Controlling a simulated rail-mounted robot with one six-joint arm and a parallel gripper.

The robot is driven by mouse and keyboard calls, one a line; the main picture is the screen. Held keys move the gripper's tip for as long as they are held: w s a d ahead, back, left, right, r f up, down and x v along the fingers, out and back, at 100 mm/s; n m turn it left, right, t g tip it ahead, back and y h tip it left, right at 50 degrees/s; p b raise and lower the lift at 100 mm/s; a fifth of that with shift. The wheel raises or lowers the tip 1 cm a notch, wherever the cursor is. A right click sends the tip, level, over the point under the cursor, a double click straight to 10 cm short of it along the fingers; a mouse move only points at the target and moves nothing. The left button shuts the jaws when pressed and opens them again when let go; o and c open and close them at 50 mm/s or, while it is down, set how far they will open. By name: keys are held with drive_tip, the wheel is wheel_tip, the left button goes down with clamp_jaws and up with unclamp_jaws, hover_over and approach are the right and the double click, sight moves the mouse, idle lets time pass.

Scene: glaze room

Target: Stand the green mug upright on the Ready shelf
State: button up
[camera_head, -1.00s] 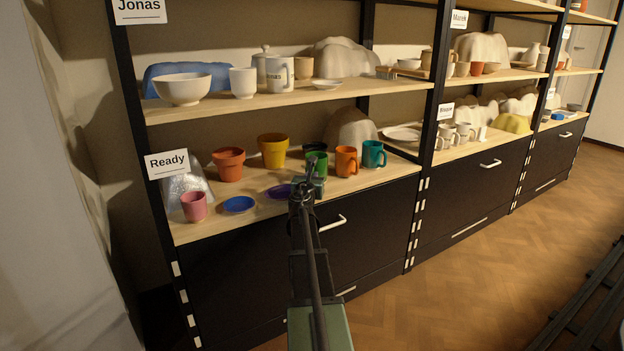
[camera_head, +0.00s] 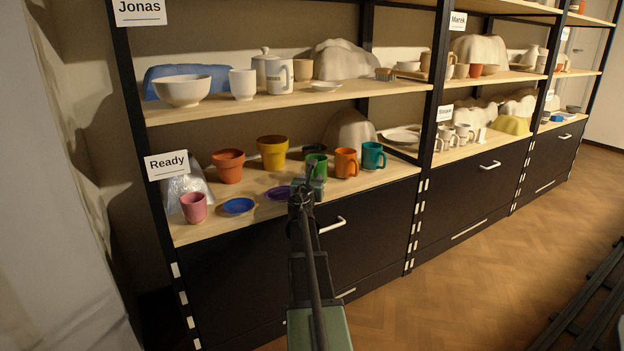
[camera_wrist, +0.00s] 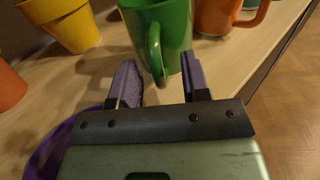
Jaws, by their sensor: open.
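The green mug (camera_head: 318,164) stands upright on the Ready shelf (camera_head: 262,187), near the front edge, and the arm partly hides it. In the wrist view the green mug (camera_wrist: 176,32) fills the top middle, with its handle toward my gripper. My gripper (camera_wrist: 161,76) is open, its two purple fingers apart, with the lower handle between and just beyond the tips. I cannot tell whether they touch. In the head view my gripper (camera_head: 309,180) is just in front of the mug.
An orange mug (camera_head: 345,162) and a teal mug (camera_head: 372,155) stand to the right. A yellow pot (camera_head: 272,152) and terracotta pot (camera_head: 228,166) stand to the left. A purple dish (camera_head: 277,193), blue dish (camera_head: 238,206) and pink cup (camera_head: 194,208) lie along the front. A dark rim shows behind the green mug.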

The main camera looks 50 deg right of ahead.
drive_tip(key=v, duration=1)
drive_tip(key=shift+a+p, duration=0.2)
drive_tip(key=shift+p, duration=0.25)
drive_tip(key=shift+s, duration=0.1)
